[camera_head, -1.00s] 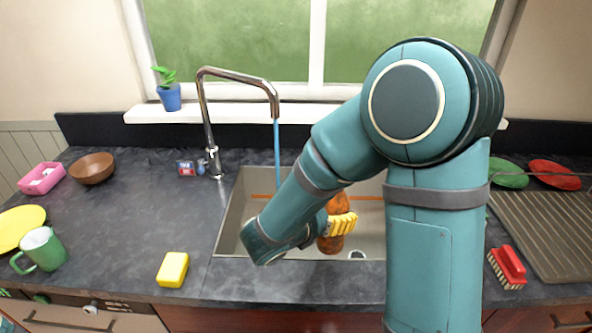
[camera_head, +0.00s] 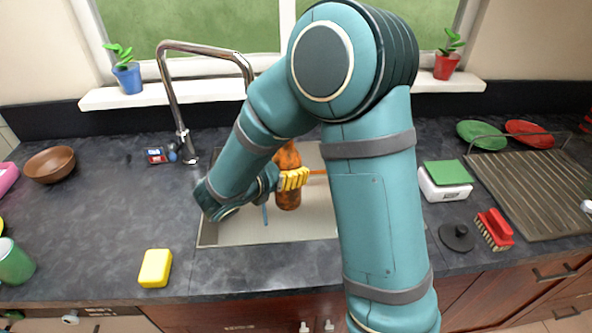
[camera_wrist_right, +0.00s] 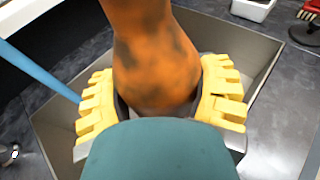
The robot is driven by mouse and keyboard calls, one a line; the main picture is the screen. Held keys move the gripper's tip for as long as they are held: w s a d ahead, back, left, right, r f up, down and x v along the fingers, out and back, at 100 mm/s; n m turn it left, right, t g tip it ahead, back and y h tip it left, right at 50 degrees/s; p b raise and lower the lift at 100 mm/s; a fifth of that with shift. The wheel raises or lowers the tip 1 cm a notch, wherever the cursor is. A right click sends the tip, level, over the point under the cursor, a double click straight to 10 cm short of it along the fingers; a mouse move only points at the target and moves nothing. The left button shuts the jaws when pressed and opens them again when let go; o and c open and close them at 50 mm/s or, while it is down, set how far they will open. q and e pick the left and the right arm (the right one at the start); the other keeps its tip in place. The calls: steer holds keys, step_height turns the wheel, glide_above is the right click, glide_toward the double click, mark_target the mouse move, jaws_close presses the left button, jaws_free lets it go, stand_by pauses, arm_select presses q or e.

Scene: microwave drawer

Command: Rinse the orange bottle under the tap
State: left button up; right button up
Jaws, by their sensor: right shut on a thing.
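The orange bottle (camera_head: 289,190) has dark blotches and hangs in my right gripper (camera_head: 293,179) over the sink (camera_head: 228,238). In the right wrist view, the yellow fingers of my right gripper (camera_wrist_right: 160,105) are shut around the bottle (camera_wrist_right: 155,55), one on each side. The steel tap (camera_head: 172,100) arches from behind the sink, its outlet end partly behind my right arm. Blue water (camera_head: 265,213) shows below my right forearm, just left of the bottle. In the wrist view, the water (camera_wrist_right: 40,70) runs left of the bottle, apart from it. My left gripper is out of view.
A yellow sponge (camera_head: 155,268) lies on the counter front-left of the sink. A brown bowl (camera_head: 50,164) stands at left. To the right are a green-topped white box (camera_head: 445,182), a red brush (camera_head: 494,228), a dark round lid (camera_head: 457,237) and a drying rack (camera_head: 540,190).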

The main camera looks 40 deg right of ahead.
steer(key=w+a+f, duration=0.2)
steer(key=w, duration=0.7)
steer(key=shift+a, duration=0.3)
steer(key=shift+w, duration=0.1)
steer(key=shift+d, duration=0.15)
stand_by(0.5)
steer(key=shift+w+d, duration=0.15)
steer(key=shift+d, duration=0.3)
steer(key=shift+a, duration=0.15)
steer(key=shift+a, duration=0.45)
steer(key=shift+d, duration=0.15)
